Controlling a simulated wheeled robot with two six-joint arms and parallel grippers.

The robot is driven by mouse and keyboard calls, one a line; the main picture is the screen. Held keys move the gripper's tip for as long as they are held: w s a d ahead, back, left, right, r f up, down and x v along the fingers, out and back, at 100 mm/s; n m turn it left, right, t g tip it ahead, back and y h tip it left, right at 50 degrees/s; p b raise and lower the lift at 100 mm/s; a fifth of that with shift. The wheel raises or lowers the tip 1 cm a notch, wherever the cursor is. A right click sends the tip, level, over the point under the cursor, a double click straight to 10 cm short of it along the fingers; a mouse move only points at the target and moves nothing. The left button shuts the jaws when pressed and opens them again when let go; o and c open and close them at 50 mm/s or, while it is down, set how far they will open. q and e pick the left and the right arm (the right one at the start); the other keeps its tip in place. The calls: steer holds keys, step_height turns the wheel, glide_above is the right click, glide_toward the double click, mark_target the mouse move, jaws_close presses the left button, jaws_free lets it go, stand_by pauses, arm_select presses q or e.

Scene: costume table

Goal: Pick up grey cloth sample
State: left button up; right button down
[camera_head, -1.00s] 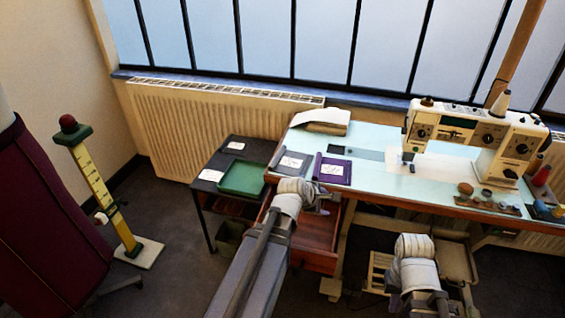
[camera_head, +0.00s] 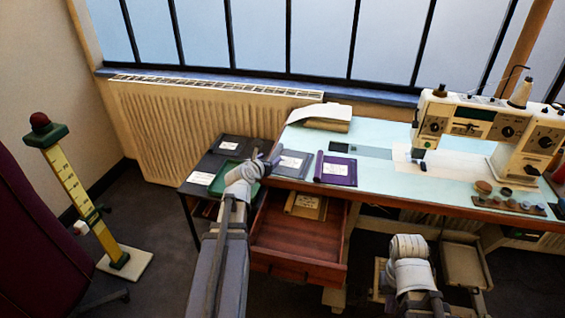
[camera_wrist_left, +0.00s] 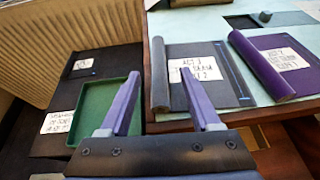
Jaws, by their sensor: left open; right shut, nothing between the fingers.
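The grey cloth sample (camera_head: 294,164) lies on the left end of the pale-blue sewing table, with a white label on it. In the left wrist view it is a dark grey sheet (camera_wrist_left: 204,94) with a rolled left edge. My left gripper (camera_head: 266,160) is open and empty. In the left wrist view its fingertips (camera_wrist_left: 158,74) stand on either side of the roll's line of sight; I cannot tell whether they touch it. My right gripper (camera_head: 388,272) is shut and empty, low in front of the table.
A purple cloth sample (camera_head: 337,171) lies just right of the grey one. An open wooden drawer (camera_head: 296,248) juts out below. A green tray (camera_wrist_left: 99,118) sits on the dark side table at left. The sewing machine (camera_head: 480,125) stands at right.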

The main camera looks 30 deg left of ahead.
mark_target(272, 157)
arm_select(q)
steer(key=shift+f+b+x, duration=0.2)
steer(key=shift+b+x, duration=1)
steer(key=shift+x, duration=1.55)
steer(key=shift+s+a, duration=0.1)
steer(key=shift+s, duration=0.1)
steer(key=shift+c, duration=0.4)
jaws_close()
